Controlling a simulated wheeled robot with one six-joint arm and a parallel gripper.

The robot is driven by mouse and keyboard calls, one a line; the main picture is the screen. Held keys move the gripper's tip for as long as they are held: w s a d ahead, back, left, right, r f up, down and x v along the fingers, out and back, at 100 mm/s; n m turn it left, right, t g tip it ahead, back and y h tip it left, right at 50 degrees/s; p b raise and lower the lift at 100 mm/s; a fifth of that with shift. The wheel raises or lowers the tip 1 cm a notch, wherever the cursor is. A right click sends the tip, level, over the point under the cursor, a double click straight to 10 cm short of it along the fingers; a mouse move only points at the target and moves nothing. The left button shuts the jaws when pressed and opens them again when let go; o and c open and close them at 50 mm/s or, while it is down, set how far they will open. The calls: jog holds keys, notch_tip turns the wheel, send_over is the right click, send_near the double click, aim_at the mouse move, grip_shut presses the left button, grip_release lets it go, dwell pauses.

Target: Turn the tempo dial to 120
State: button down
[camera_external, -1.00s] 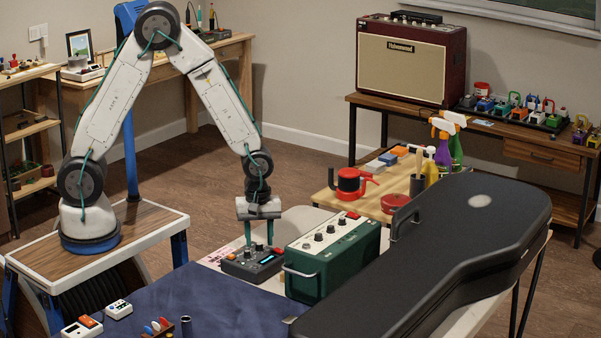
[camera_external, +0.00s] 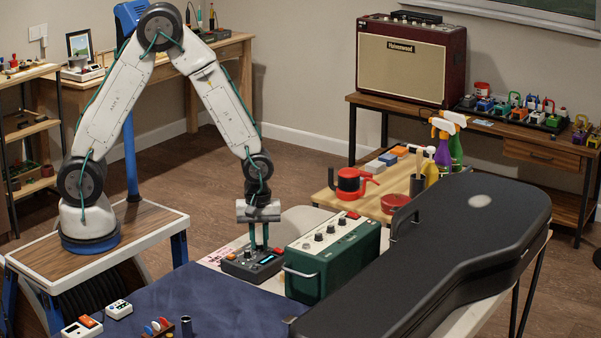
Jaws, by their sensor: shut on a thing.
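The dial's marks and the number on the display are too small to read.
A green box with a white knob panel (camera_external: 333,255) stands close on the right of the dark box. A large black guitar case (camera_external: 450,250) lies further right. A blue mat (camera_external: 225,300) lies in front, mostly clear. Small white devices (camera_external: 82,328) sit at the front left.

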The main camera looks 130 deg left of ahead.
aim_at(259, 244)
jog(key=m, duration=0.5)
jog(key=shift+m, duration=0.4)
jog(key=m, duration=0.4)
jog(key=shift+m, duration=0.4)
jog(key=c, duration=1.3)
grip_release()
jog(key=shift+r, duration=0.1)
notch_tip(259, 244, up, 8)
jog(key=shift+f, duration=0.2)
jog(key=shift+m, duration=0.3)
